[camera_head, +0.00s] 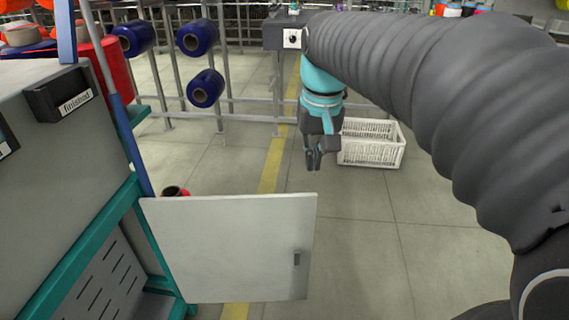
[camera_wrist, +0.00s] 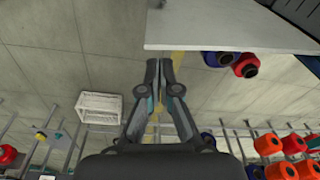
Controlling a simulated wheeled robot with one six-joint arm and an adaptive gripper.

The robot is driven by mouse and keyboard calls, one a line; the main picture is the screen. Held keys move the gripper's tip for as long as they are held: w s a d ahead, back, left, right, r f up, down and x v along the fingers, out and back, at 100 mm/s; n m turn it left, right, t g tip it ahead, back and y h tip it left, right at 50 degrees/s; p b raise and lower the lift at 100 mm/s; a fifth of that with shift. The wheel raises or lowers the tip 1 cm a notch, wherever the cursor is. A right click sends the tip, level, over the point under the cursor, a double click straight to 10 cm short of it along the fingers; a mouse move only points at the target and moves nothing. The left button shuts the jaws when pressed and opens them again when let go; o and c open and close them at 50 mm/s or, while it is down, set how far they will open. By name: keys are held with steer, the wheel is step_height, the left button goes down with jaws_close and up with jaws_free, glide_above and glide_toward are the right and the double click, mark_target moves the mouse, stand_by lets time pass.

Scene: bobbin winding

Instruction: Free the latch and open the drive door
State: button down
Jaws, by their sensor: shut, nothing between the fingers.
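The drive door (camera_head: 228,245) is a flat light-grey panel. It stands swung out from the teal-framed machine (camera_head: 62,140), hinged on its left edge. The latch (camera_head: 297,258) is a small dark grey piece near the door's right edge, standing upright. My gripper (camera_head: 314,160) is shut and empty, above and beyond the door's top right corner in the head view, apart from it. In the wrist view my gripper (camera_wrist: 159,68) has its fingertips together, just below the edge of a pale panel (camera_wrist: 230,28) that looks like the door.
A white crate (camera_head: 371,145) stands on the floor behind my gripper. Blue spools (camera_head: 205,88) hang on a grey rack at the back left. A "finished" bin (camera_head: 60,94) is on the machine's side. The floor right of the door is clear.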

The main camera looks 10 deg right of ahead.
steer(key=w+f+g+b, duration=0.1)
steer(key=w+f+g, duration=0.25)
steer(key=w, duration=1.05)
steer(key=s+f+b, duration=0.2)
steer(key=s+f, duration=0.4)
steer(key=f, duration=0.3)
steer(key=shift+a+f+m+g+b, duration=0.2)
steer(key=shift+a+m+g+b, duration=0.15)
steer(key=shift+a+m, duration=0.1)
steer(key=shift+s, duration=0.1)
